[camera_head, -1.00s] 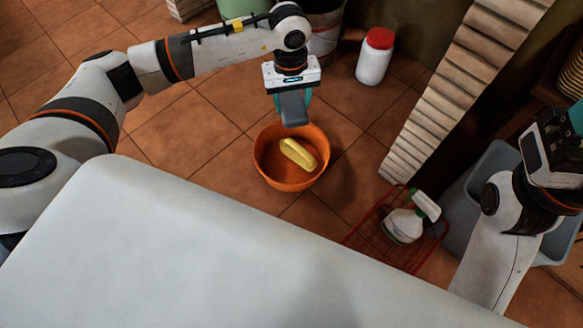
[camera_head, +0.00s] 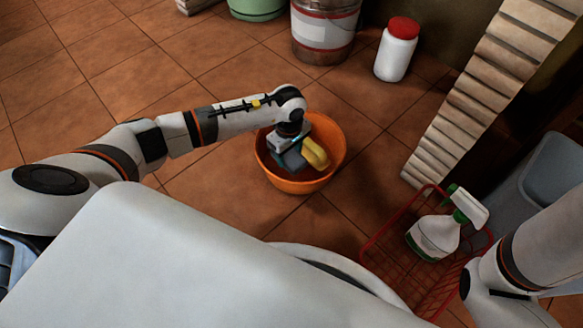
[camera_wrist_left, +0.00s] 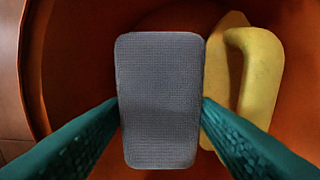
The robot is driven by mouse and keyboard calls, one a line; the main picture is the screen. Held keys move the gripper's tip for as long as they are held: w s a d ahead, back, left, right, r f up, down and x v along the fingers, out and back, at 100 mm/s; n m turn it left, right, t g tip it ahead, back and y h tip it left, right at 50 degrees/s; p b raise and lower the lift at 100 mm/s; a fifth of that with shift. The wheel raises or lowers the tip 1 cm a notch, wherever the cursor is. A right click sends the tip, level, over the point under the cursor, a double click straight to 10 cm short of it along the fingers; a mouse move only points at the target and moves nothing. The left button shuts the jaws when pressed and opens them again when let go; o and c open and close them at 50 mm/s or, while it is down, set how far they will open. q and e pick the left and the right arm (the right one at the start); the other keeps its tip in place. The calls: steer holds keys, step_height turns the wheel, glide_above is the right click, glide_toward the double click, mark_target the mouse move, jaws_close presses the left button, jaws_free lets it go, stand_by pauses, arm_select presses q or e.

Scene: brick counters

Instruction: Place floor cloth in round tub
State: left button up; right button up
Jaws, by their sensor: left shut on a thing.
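The round tub (camera_head: 274,176) is orange and stands on the floor in the head view; its inside also fills much of the left wrist view (camera_wrist_left: 75,60). My left gripper (camera_head: 292,153) is down at the tub, inside its rim. Its teal fingers are shut on the grey, woven-looking floor cloth (camera_wrist_left: 160,75), gripping its two sides. The cloth also shows as a grey-blue patch (camera_head: 293,161) in the head view. Whether it touches the tub's bottom cannot be told. My right gripper is out of view.
A yellow handled item (camera_head: 315,153) lies in the tub, right beside the cloth. A red wire basket (camera_head: 385,250) with a spray bottle (camera_head: 437,235) stands at lower right. A white red-lidded jar (camera_head: 396,52) and a bucket (camera_head: 324,32) stand behind. Floor left of the tub is clear.

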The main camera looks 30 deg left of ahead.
mark_target(290, 164)
arm_select(q)
step_height(290, 164, down, 6)
steer(key=b, duration=0.3)
steer(key=shift+r+b, duration=0.1)
steer(key=shift+b, duration=0.2)
steer(key=shift+r, duration=0.1)
steer(key=o, duration=0.6)
step_height(290, 164, up, 12)
steer(key=p, duration=0.8)
